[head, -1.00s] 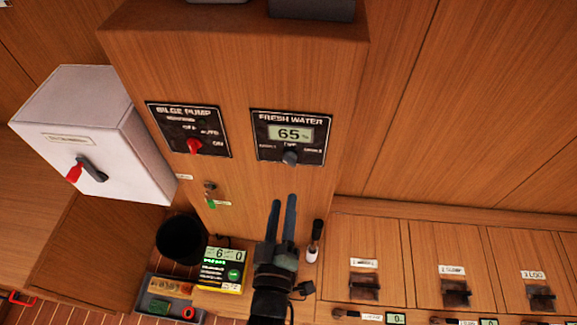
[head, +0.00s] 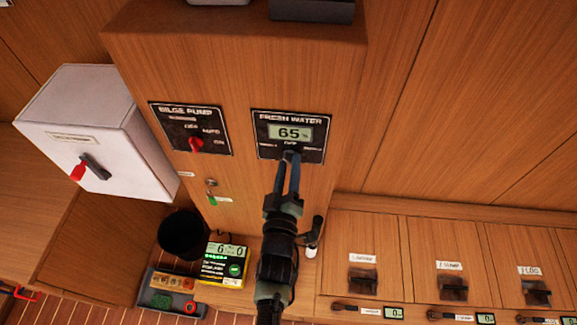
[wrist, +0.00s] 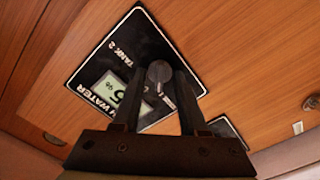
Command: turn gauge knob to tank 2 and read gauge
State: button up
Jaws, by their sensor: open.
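The fresh water gauge panel (head: 268,148) is a black plate on the wooden column, with a lit display (head: 290,133) reading 65. Its grey round knob (wrist: 159,71) sits below the display. In the head view my gripper's fingertips cover most of the knob. My gripper (head: 288,158) is open and points up at the panel. In the wrist view its two fingers (wrist: 160,75) reach to either side of the knob; I cannot tell whether they touch it.
The bilge pump panel (head: 190,129) with a red knob is just left. A white box (head: 95,130) with a red-handled switch juts out farther left. Below are a key with a green tag (head: 211,190), a black bin (head: 183,235) and a yellow-black device (head: 222,265).

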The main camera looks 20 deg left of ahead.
grip_shut()
jog(key=shift+m, duration=0.3)
jog(key=m+b, duration=0.2)
jog(key=m, duration=0.1)
jog(key=shift+f+m, duration=0.1)
jog(key=shift+m, duration=0.3)
jog(key=m+b, duration=0.1)
jog(key=m, duration=0.3)
jog(key=shift+b, duration=0.35)
jog(key=m+b, duration=0.1)
jog(key=m, duration=0.4)
jog(key=shift+a+m+b, duration=0.1)
jog(key=shift+m+b, duration=0.2)
jog(key=shift+m, duration=1.9)
grip_release()
